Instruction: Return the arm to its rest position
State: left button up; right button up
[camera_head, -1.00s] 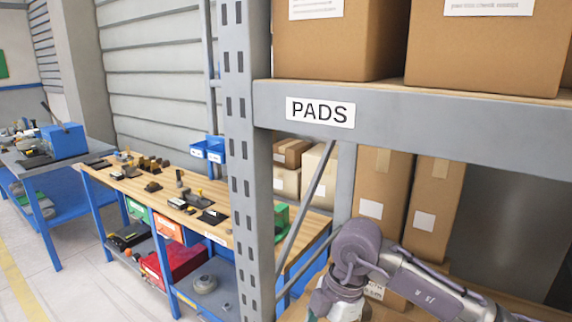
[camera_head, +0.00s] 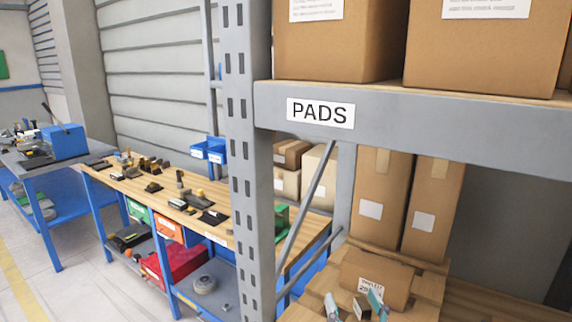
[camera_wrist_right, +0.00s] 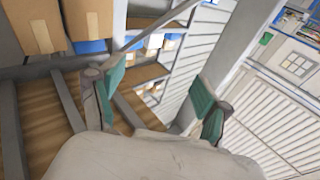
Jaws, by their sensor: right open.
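My right gripper (camera_head: 354,303) shows at the bottom edge of the head view, with only its teal-padded fingertips in frame. In the right wrist view the two teal-padded fingers of the right gripper (camera_wrist_right: 156,92) are spread wide, with nothing between them. The fingers are in front of the lower shelf, below a small brown carton (camera_head: 378,270) with a white label. I cannot tell the exact gap between them and the shelf. The rest of the right arm is out of the head view. My left gripper is in neither view.
A grey rack upright (camera_head: 241,150) and the beam labelled PADS (camera_head: 420,117) stand close by. Tall cartons (camera_head: 380,195) stand on the lower shelf, and large boxes (camera_head: 335,45) on the upper one. A wooden workbench (camera_head: 130,185) with small parts is behind, at left.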

jog(key=s+d+f+m+g+h, duration=0.1)
jog(key=s+d+f+g+h, duration=0.2)
jog(key=f, duration=0.5)
jog(key=s+d+f+g+h, duration=0.1)
jog(key=s+d+f+g, duration=0.35)
jog(key=f, duration=0.35)
jog(key=s+f+n+g, duration=0.1)
jog(key=s+f+g, duration=0.35)
jog(key=s, duration=0.45)
jog(key=s+f+n+g, duration=0.1)
jog(key=s+f+g, duration=0.4)
jog(key=s, duration=0.4)
notch_tip(320, 180, down, 29)
jog(key=s+d+b, duration=0.1)
jog(key=s, duration=0.1)
jog(key=s+d+f+g+b, duration=0.1)
jog(key=s+d+f, duration=0.1)
jog(key=s+f, duration=1.2)
jog(key=shift+s+d+f+y, duration=0.3)
jog(key=shift+s+d+f, duration=0.1)
jog(key=shift+s, duration=0.35)
